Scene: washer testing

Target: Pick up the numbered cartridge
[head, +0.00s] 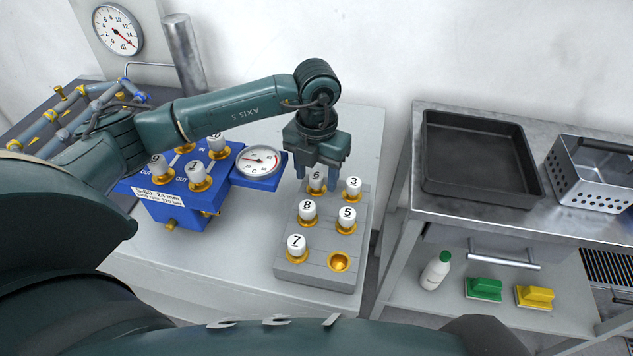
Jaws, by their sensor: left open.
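Several white numbered cartridges with gold collars stand upright in a grey rack (287,266) on the metal table. They are cartridge 3 (352,188), cartridge 8 (307,212), cartridge 5 (347,219), cartridge 7 (296,246) and one at the back left (316,181), whose number looks like 6 or 9. One front right socket (340,262) is empty. My left gripper (319,176) points down at the back-left cartridge, open, with its blue-grey fingertips on either side of it. Whether they touch it I cannot tell. My right gripper is not in view.
A blue block (171,210) with more numbered cartridges and a round gauge (261,161) stands left of the rack. A black tray (480,160) and perforated metal basket (593,175) sit on the right table. A bottle (436,270) and two brushes are on its lower shelf.

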